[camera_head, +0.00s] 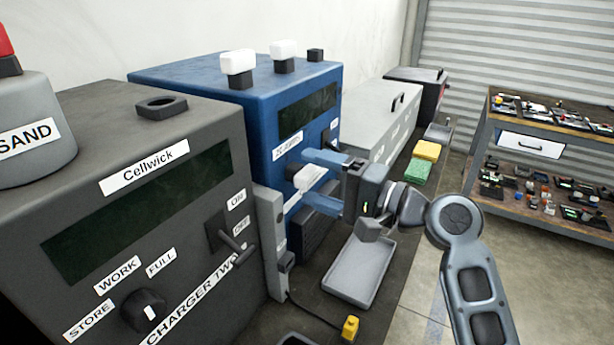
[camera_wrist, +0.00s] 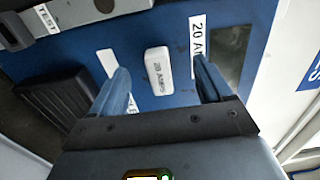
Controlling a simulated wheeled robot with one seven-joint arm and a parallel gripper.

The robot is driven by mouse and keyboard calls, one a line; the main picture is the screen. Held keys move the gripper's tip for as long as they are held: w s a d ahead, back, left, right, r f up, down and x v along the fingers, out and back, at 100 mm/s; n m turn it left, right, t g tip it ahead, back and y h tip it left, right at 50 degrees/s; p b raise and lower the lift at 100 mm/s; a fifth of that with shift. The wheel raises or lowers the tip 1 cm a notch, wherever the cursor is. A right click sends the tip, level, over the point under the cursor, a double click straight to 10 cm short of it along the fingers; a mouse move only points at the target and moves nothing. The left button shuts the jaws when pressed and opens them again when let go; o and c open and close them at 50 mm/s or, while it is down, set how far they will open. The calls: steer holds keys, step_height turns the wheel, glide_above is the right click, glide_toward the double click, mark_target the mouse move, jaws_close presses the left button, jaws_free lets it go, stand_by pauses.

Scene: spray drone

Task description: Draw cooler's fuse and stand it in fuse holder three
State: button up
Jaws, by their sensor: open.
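A white block-shaped fuse (camera_head: 308,177) sits in the front face of the blue cabinet (camera_head: 256,125). My gripper (camera_head: 318,180) is open at this face, one blue finger above the fuse and one below. In the wrist view the fingers (camera_wrist: 161,75) stand either side of it, with gaps; I cannot tell how deep they reach. On top of the blue cabinet, two dark holders carry white fuses (camera_head: 237,62) (camera_head: 283,50). A third dark holder (camera_head: 316,55), at the right, shows no fuse.
The dark grey "Cellwick" charger (camera_head: 150,190) stands close at left, a grey panel (camera_head: 270,240) beside it. A grey tray (camera_head: 360,270) lies below my gripper. Yellow and green sponges (camera_head: 415,172) and a pale grey case (camera_head: 385,120) lie beyond. A cluttered workbench (camera_head: 550,115) stands right.

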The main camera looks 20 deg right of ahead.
stand_by(0.9)
jaws_close()
stand_by(0.6)
steer(key=shift+s, duration=0.1)
steer(key=shift+p+v, duration=0.35)
steer(key=shift+v, duration=2.6)
